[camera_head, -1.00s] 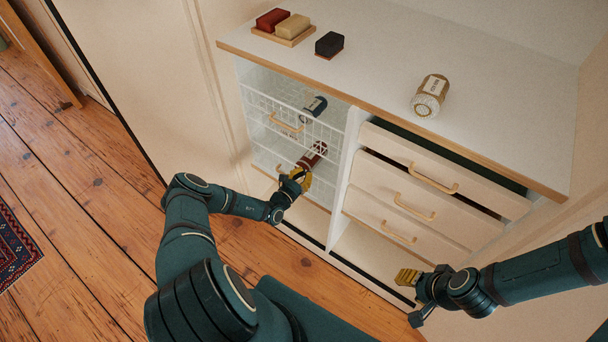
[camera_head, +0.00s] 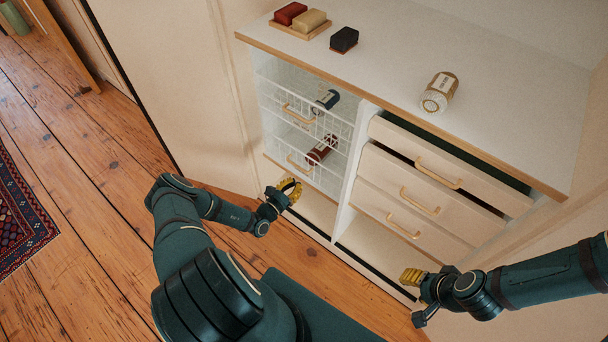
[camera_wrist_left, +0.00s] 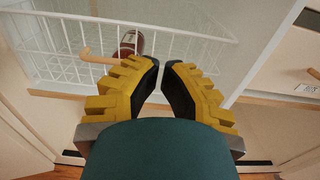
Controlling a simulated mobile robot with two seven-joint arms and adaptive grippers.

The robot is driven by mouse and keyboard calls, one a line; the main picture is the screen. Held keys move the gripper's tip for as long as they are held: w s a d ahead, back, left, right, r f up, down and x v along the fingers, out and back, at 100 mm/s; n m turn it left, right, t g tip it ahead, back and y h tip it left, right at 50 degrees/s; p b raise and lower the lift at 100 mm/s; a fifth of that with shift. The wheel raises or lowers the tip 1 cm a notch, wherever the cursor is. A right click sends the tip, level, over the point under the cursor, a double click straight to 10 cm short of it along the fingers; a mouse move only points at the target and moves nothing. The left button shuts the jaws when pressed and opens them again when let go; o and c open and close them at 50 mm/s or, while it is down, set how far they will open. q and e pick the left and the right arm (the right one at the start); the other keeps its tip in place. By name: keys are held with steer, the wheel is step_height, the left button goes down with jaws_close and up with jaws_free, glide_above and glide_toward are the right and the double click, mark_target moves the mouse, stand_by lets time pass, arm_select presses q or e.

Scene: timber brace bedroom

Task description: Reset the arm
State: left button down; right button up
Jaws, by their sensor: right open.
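My left gripper (camera_head: 291,189) has yellow ridged fingers and is in front of the lower left part of the cabinet, clear of the wire baskets. In the left wrist view its fingertips (camera_wrist_left: 161,63) are close together with a narrow gap, and nothing shows between them. I cannot tell whether it counts as open or shut. My right gripper (camera_head: 412,277) is open and empty, low in front of the cabinet's right side.
The cabinet top (camera_head: 395,50) holds a soap tray (camera_head: 284,28), a dark block (camera_head: 344,39) and a jar (camera_head: 439,92). Wire baskets (camera_head: 290,100) hold a dark blue bottle (camera_head: 327,99) and a red-brown bottle (camera_head: 321,149). Drawers (camera_head: 430,185) are at right.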

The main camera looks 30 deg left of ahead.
arm_select(q)
steer(key=shift+s, duration=1.3)
steer(key=d+r+m+g+h, duration=0.3)
steer(key=d+m+g+h, duration=0.35)
steer(key=d, duration=0.65)
steer(key=s+d+r+m+g+h, duration=0.35)
steer(key=s+d+m+g, duration=0.5)
steer(key=d+m, duration=0.35)
steer(key=s+r+m+g+y, duration=0.3)
steer(key=s+m+g+y, duration=0.25)
steer(key=m, duration=0.25)
step_height(320, 180, up, 8)
steer(key=d+m+t+y, duration=0.2)
steer(key=m+t, duration=0.2)
steer(key=m, duration=0.3)
steer(key=shift+w+f, duration=0.15)
steer(key=shift+w, duration=0.05)
